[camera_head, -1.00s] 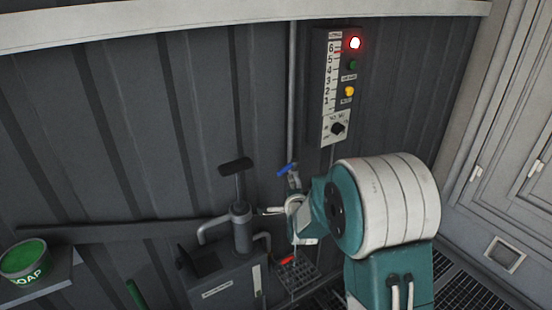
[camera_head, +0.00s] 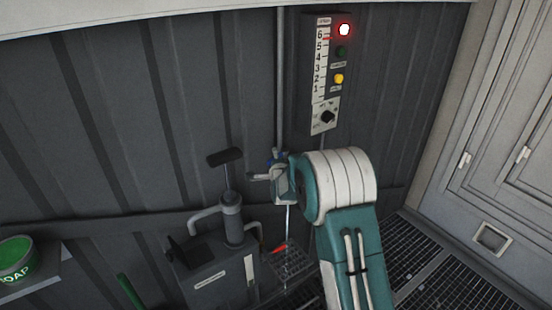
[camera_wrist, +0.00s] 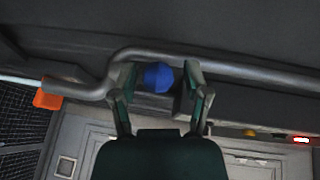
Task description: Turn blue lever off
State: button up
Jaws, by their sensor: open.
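The blue lever (camera_wrist: 158,77) shows in the wrist view as a rounded blue end between the two fingers of my gripper (camera_wrist: 160,88). The fingers stand apart on either side of it, and I cannot tell whether either touches it. In the head view only a small bit of the blue lever (camera_head: 274,156) shows behind my gripper (camera_head: 268,172), at the pipe on the wall. The lever's angle is hidden there.
A red lever (camera_head: 280,248) sits below, over a grate. A pump box (camera_head: 215,285) with a T-handle (camera_head: 226,157) stands to the left. A gauge panel (camera_head: 322,75) with a lit red lamp (camera_head: 344,30) is above right. A soap bucket (camera_head: 16,262) is far left.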

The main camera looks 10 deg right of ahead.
jog(key=shift+w+a, duration=0.1)
jog(key=shift+a, duration=0.15)
jog(key=shift+d, duration=0.15)
grip_shut()
jog(key=shift+w+a+r+m+g+h, duration=0.15)
jog(key=shift+w+m+g+h, duration=0.1)
jog(key=shift+m+h, duration=0.55)
jog(key=shift+w+a+f+m+g+h, duration=0.1)
jog(key=shift+w+a+m+g+h, duration=0.15)
jog(key=shift+m+h, duration=0.55)
jog(key=shift+w+a+r+m+g+h, duration=0.1)
jog(key=shift+w+m+g+h, duration=0.2)
jog(key=shift+h, duration=0.8)
grip_release()
